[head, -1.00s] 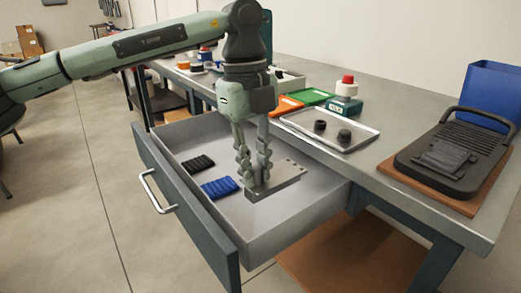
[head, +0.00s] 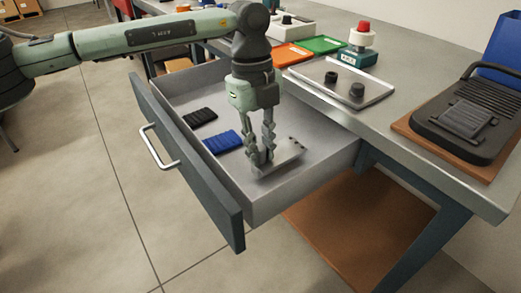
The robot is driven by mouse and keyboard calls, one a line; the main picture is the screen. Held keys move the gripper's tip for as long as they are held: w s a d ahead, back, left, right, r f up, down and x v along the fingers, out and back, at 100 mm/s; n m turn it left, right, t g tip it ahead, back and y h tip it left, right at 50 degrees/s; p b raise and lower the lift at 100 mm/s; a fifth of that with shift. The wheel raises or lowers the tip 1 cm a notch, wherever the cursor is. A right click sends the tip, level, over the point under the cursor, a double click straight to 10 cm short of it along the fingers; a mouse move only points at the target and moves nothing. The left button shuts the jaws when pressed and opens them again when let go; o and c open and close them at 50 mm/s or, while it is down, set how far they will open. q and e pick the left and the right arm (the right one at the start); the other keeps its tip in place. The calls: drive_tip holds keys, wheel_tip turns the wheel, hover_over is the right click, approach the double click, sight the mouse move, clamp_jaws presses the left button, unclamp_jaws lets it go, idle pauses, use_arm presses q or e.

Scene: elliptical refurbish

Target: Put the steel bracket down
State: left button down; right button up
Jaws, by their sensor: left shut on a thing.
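The steel bracket (head: 286,159) is a flat grey plate with small dark holes near its right end. It is inside the open drawer (head: 295,200), toward the drawer's right front part. My left gripper (head: 262,160) points down into the drawer and is shut on the bracket's left part. The bracket looks at or very near the drawer floor; I cannot tell whether it touches. The gripper fingers hide part of the bracket. My right gripper is not in view.
A blue ribbed block (head: 222,142) and a black ribbed block (head: 200,117) lie in the drawer left of the gripper. The workbench holds a metal tray (head: 375,93) with black knobs, a red-topped button box (head: 358,54) and a black device (head: 465,122) on a brown board.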

use_arm(q)
drive_tip(key=shift+f, duration=0.6)
drive_tip(key=c, duration=1.4)
unclamp_jaws()
